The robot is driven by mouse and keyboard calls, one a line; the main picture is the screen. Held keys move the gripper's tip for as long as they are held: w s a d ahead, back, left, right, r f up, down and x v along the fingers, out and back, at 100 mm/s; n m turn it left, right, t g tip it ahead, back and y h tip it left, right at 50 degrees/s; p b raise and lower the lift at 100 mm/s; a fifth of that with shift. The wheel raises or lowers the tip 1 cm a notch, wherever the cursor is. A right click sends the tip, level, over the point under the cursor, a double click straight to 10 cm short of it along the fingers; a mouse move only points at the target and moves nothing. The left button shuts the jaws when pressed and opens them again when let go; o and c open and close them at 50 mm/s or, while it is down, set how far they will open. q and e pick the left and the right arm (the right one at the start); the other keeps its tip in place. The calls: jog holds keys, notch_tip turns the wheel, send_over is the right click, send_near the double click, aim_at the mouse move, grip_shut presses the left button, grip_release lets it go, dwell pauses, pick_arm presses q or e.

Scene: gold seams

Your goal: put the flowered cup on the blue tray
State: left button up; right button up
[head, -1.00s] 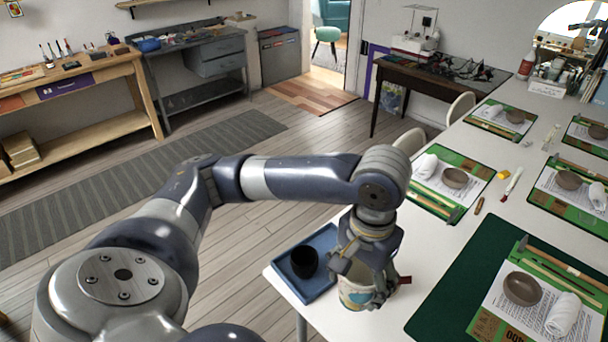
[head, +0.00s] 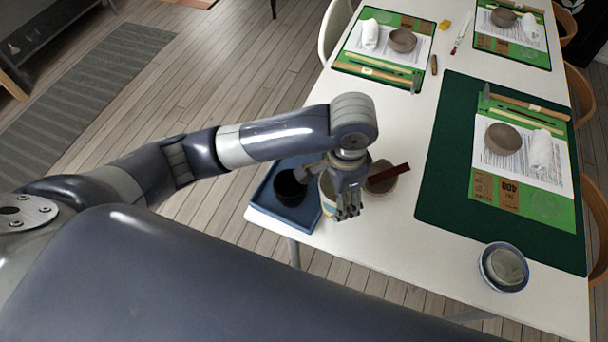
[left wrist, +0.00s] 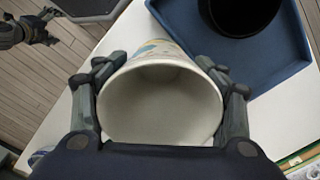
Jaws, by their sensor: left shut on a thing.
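The flowered cup (head: 327,188), pale with coloured patches, is in my left gripper (head: 347,205). In the left wrist view the cup (left wrist: 160,108) shows its open mouth and empty inside, with the fingers (left wrist: 162,100) closed on both its sides. The blue tray (head: 262,203) lies at the table's near left corner, just left of the cup. It also shows at the upper right of the left wrist view (left wrist: 283,75). Whether the cup touches the table cannot be told. A dark gripper, seemingly my right one (left wrist: 38,30), shows small at the upper left there.
A black cup (head: 288,188) stands on the tray. A brown bowl (head: 383,184) with a dark red bar (head: 388,174) across it is close to the right of my left gripper. A blue-rimmed bowl (head: 503,267) is at the near right. A dark green mat (head: 440,200) lies beyond.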

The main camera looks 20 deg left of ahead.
pick_arm(q)
jog(key=w+a+f, duration=0.1)
jog(key=w+a, duration=0.2)
jog(key=w, duration=0.1)
jog(key=w+a+f+p, duration=0.1)
jog(key=w+a+f, duration=0.1)
jog(key=w+a, duration=0.1)
jog(key=w+a+f+p, duration=0.1)
jog(key=w+a, duration=0.3)
jog(key=w, duration=0.1)
jog(key=shift+w+f, duration=0.2)
jog(key=shift+f, duration=0.35)
pick_arm(e)
notch_tip(320, 180, up, 2)
jog(key=shift+a+r, duration=0.1)
jog(key=shift+a, duration=0.05)
pick_arm(q)
jog(key=shift+f, duration=0.1)
jog(key=o, duration=1.2)
